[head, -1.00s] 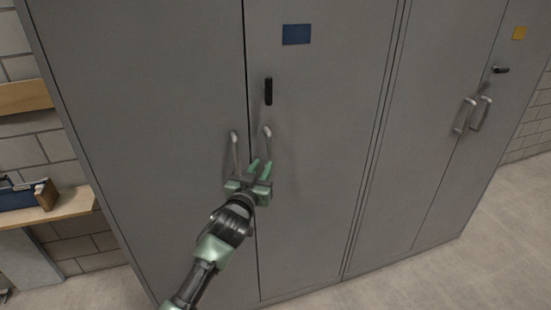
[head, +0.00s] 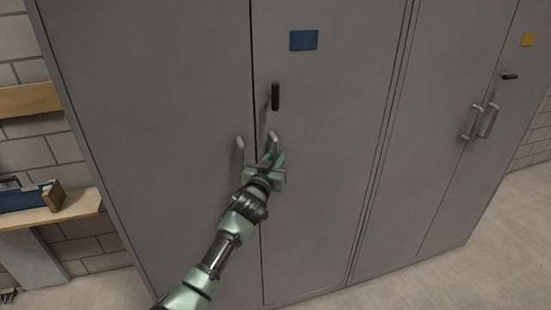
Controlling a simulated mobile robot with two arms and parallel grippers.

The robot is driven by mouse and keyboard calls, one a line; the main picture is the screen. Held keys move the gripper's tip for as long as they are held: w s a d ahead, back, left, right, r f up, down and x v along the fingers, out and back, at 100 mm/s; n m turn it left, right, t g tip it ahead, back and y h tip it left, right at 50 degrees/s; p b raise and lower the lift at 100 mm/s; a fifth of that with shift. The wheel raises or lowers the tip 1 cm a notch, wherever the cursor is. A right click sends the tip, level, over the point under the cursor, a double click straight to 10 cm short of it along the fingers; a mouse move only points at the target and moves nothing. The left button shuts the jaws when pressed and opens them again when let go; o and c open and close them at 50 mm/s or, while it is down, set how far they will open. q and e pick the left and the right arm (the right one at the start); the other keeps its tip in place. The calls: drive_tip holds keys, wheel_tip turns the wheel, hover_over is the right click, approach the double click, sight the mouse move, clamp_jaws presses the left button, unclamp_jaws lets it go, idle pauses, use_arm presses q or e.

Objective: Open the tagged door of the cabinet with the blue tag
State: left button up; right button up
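The grey cabinet with the blue tag (head: 304,40) fills the middle of the head view, and both its doors are closed. The tag is on its right-hand door (head: 325,130). Below the tag is a black lever (head: 275,97), pointing upright. Lower down, near the door's left edge, is a grey bar handle (head: 273,137), whose lower part is hidden by my gripper. My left gripper (head: 272,158) is at that handle, its fingers apart and seemingly on either side of it. Contact cannot be told. My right gripper is not in view.
The left-hand door has its own bar handle (head: 240,153), close beside my gripper. A wooden bench (head: 60,210) with a blue toolbox (head: 25,196) stands at left.

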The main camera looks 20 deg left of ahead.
use_arm(q)
clamp_jaws()
idle(1.3)
